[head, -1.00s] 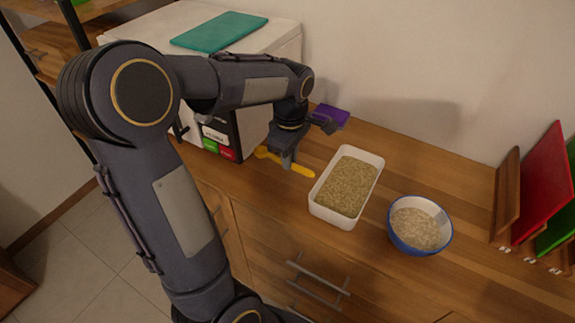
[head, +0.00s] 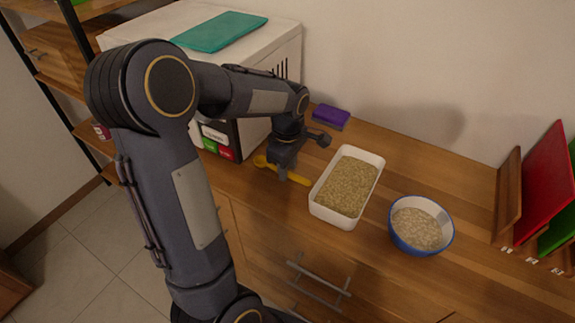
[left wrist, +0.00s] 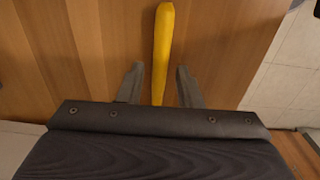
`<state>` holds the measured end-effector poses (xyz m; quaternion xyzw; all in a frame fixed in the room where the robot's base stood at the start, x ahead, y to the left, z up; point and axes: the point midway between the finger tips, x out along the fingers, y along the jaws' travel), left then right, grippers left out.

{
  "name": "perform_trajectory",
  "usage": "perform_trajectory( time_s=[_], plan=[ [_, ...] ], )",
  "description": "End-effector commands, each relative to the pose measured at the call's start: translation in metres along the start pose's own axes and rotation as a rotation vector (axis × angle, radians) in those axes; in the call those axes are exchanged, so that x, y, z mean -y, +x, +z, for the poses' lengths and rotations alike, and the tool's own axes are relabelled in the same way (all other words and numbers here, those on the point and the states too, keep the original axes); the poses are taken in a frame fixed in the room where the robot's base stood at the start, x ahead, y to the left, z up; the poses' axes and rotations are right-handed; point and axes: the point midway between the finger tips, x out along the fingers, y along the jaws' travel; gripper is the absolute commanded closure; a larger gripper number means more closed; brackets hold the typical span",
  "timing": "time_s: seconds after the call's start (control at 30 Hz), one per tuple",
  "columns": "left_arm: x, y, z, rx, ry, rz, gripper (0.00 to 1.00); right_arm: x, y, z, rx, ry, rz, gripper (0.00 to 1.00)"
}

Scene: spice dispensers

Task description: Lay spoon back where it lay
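The yellow spoon (head: 298,179) lies on the wooden counter, left of the white tub of grain, by the front of the white appliance. My left gripper (head: 281,173) is low over the spoon, pointing down, and hides its middle. In the left wrist view the spoon's handle (left wrist: 161,50) runs between the two fingers of my left gripper (left wrist: 159,84). The fingers are spread, with a gap on each side of the handle. The spoon's other end is hidden behind the gripper body there. My right gripper is not in view.
A white tub of grain (head: 319,211) stands close to the spoon's right. A blue-rimmed bowl (head: 394,237) stands further right. A purple sponge (head: 331,116) lies behind. A white appliance (head: 273,57) is at the left. Boards (head: 543,185) stand at the far right.

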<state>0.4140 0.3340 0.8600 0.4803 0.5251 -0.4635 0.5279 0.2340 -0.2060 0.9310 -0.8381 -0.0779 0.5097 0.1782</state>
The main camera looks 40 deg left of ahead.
Motion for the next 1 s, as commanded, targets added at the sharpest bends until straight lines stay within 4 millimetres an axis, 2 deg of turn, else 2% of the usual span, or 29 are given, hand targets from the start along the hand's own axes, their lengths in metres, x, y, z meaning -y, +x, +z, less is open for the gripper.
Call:
perform_trajectory(
  time_s=[0.27, 0.43, 0.8, 1.0],
  plan=[
    [0.000, -0.001, 0.000, 0.000, 0.000, 0.000, 0.63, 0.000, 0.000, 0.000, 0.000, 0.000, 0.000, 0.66],
    [-0.001, -0.012, 0.000, 0.000, 0.000, 0.003, 0.63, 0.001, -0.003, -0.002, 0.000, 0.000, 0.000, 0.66],
    [-0.001, -0.088, 0.000, 0.000, 0.000, 0.006, 0.63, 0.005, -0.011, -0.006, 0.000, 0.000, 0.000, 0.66],
    [-0.001, -0.116, 0.000, 0.000, 0.001, 0.002, 0.63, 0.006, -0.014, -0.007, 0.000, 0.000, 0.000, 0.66]
  ],
)
